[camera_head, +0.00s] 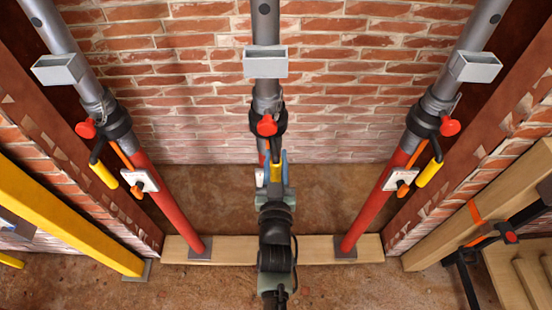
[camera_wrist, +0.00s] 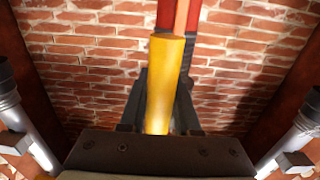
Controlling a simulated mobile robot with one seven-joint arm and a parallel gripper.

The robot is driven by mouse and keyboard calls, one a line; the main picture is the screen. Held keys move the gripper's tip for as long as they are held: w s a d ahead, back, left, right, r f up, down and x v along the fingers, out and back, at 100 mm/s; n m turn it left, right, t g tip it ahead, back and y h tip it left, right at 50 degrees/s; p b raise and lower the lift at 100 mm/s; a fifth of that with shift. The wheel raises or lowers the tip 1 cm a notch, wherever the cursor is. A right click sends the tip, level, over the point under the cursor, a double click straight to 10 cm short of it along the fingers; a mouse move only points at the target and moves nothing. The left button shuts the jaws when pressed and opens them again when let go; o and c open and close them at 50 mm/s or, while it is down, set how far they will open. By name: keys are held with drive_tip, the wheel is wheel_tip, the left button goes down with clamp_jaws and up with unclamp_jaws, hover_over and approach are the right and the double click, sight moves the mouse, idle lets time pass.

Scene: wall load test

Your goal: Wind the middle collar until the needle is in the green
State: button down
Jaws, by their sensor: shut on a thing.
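The middle prop is a grey tube (camera_head: 266,85) over a red one, with a black collar (camera_head: 282,121) and a red knob (camera_head: 267,126) on its front. A yellow handle (camera_head: 276,173) hangs below the collar. My gripper (camera_head: 275,165) is shut on this handle, one finger on each side. In the wrist view the yellow handle (camera_wrist: 163,80) runs between the fingers of my gripper (camera_wrist: 160,110), with the prop's red tube (camera_wrist: 208,45) behind it. The middle gauge and its needle cannot be made out; my gripper and arm cover that area.
Similar props with red lower tubes stand left (camera_head: 167,210) and right (camera_head: 372,210), each with a collar, yellow handle and white plate. A wooden sill (camera_head: 318,250) runs along the floor. A brick wall (camera_head: 200,100) is behind. A yellow beam (camera_head: 65,220) slants at left; timber and a clamp lie right.

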drive_tip(key=shift+r, duration=0.1)
drive_tip(key=c, duration=0.6)
unclamp_jaws()
drive_tip(key=s+b, duration=0.1)
drive_tip(key=s, duration=1.2)
drive_tip(key=shift+a, duration=0.1)
drive_tip(key=shift+c, duration=0.3)
